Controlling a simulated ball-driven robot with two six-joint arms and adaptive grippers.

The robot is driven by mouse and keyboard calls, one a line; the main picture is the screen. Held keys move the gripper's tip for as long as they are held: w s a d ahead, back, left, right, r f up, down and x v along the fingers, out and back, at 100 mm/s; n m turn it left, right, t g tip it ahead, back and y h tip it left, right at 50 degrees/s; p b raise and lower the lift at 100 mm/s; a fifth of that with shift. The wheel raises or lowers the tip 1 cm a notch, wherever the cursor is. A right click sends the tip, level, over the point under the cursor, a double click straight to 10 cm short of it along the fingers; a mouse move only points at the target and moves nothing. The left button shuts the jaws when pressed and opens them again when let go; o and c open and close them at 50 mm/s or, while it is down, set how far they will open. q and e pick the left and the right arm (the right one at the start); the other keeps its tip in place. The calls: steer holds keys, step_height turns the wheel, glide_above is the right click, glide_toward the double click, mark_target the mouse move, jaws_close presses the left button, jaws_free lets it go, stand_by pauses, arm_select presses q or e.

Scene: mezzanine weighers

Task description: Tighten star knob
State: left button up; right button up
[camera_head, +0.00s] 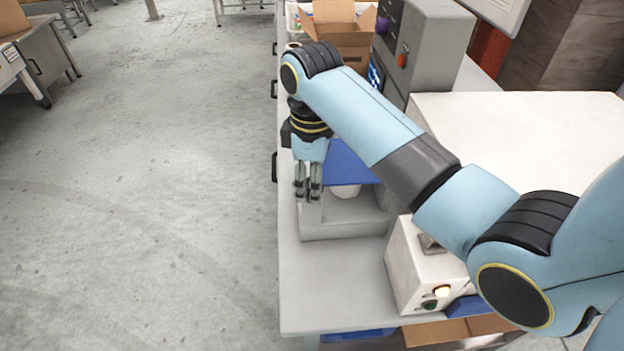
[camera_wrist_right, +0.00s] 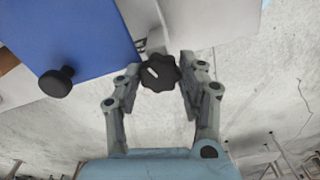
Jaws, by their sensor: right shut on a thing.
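The black star knob (camera_wrist_right: 159,73) has a lobed rim and a pale mark on its face. It sits at the edge of the blue plate (camera_wrist_right: 85,30), between the fingers of my right gripper (camera_wrist_right: 162,66), which is shut on it. In the head view my right gripper (camera_head: 308,191) points down at the left side of the blue plate (camera_head: 350,163), above a grey base (camera_head: 345,228). The knob cannot be made out there, behind the fingers. A second, round black knob (camera_wrist_right: 56,82) stands on the plate. My left gripper is not in view.
A white control box (camera_head: 407,268) with buttons stands in front of the base. A grey cabinet (camera_head: 432,50) and an open cardboard box (camera_head: 345,38) stand behind. The bench edge is close to my gripper, with open floor (camera_head: 150,180) to the left.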

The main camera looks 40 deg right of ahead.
steer(key=m, duration=0.3)
steer(key=shift+m, duration=0.4)
steer(key=m, duration=0.8)
steer(key=shift+a, duration=0.1)
steer(key=shift+m, duration=1.7)
steer(key=o, duration=1.2)
steer(key=shift+c, duration=0.2)
